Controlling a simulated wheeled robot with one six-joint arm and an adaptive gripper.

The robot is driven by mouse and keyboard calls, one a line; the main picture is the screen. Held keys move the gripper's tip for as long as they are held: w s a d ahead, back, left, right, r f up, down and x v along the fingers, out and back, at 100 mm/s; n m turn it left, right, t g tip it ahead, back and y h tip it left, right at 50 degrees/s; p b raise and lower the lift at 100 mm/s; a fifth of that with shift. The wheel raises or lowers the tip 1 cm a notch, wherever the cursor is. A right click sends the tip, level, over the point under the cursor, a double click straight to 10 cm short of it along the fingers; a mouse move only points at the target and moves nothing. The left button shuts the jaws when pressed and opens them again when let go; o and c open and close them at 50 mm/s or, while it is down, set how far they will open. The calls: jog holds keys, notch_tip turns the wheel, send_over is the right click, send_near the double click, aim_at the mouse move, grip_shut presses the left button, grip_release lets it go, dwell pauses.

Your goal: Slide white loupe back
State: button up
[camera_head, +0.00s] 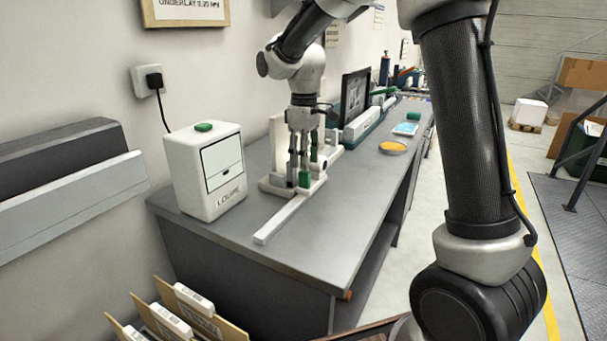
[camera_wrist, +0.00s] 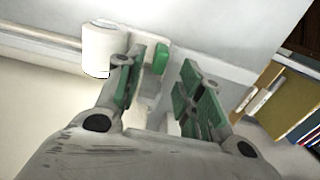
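A white box lettered what looks like "LOUPE" (camera_head: 186,176) stands upright on the grey bench, with a green knob (camera_head: 203,127) on top. To its right, a white fixture (camera_head: 268,184) has a long white bar (camera_head: 275,222) reaching toward the bench's near edge. My gripper (camera_head: 298,182) points down over this fixture, beside a green block (camera_head: 304,179). In the wrist view my gripper (camera_wrist: 158,88) has its fingers apart, with a green block (camera_wrist: 161,58) near the left finger. I cannot tell whether they touch. Which white part is the sliding loupe is unclear.
The grey bench (camera_head: 345,200) is clear in front and right of the fixture. A wall plug (camera_head: 154,80) has a cord to the box. Brown folders (camera_head: 185,305) stand below.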

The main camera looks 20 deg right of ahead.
aim_at(304, 172)
notch_tip(304, 172, down, 5)
jog(key=shift+f, duration=0.15)
jog(key=shift+c, duration=0.3)
grip_shut()
